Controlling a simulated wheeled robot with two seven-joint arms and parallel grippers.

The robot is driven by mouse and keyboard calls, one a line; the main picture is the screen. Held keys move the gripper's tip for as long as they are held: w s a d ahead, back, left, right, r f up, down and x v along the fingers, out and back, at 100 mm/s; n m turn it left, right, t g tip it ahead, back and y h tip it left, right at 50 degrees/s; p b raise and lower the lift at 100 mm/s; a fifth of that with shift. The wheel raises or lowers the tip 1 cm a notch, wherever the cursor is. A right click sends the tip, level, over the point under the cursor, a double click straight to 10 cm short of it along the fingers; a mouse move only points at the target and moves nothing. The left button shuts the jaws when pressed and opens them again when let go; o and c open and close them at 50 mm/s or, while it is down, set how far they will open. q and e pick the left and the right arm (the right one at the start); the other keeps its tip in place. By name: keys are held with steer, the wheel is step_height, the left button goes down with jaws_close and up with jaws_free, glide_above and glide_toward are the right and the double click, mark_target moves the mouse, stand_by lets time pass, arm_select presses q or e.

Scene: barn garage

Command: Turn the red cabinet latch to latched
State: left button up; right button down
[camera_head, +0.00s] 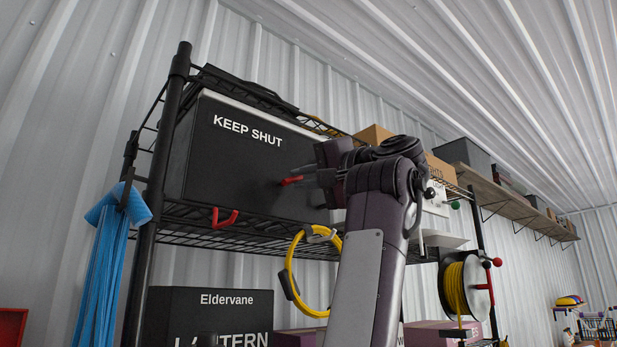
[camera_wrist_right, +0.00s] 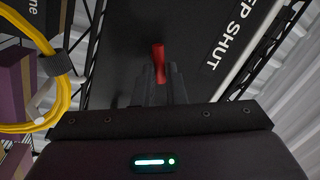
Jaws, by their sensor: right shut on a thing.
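The black cabinet (camera_head: 230,165) marked "KEEP SHUT" stands on the upper shelf of a black wire rack. Its red latch (camera_head: 291,181) sticks out from the right part of its front. My right gripper (camera_head: 308,177) reaches it from the right and is shut on the latch. In the right wrist view the red latch (camera_wrist_right: 158,62) shows between the fingertips (camera_wrist_right: 158,82), with the cabinet front (camera_wrist_right: 190,45) behind. The fingers hide part of the latch, so its exact angle is hard to tell. My left gripper is not in view.
A red hook (camera_head: 225,217) hangs at the shelf's front edge. A yellow cable loop (camera_head: 292,270) hangs below my right gripper. A blue mop (camera_head: 112,235) is at the left post, a yellow cable reel (camera_head: 464,287) at right. A black "Eldervane" box (camera_head: 215,318) stands below.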

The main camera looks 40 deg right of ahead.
steer(key=m, duration=0.3)
steer(key=m+h, duration=0.1)
steer(key=m, duration=0.2)
steer(key=shift+s+a+r+t+h, duration=0.1)
steer(key=shift+t+h, duration=0.2)
steer(key=shift+t, duration=0.1)
steer(key=shift+m, duration=0.5)
steer(key=c, duration=1.9)
jaws_free()
steer(key=o, duration=0.4)
steer(key=shift+w+a, duration=0.25)
steer(key=shift+w, duration=0.2)
steer(key=shift+s+d+f, duration=0.2)
steer(key=shift+s+f, duration=0.15)
steer(key=shift+s, duration=0.1)
steer(key=b+v, duration=0.3)
steer(key=v, duration=0.4)
steer(key=shift+a+r+b, duration=0.15)
steer(key=shift+b, duration=0.15)
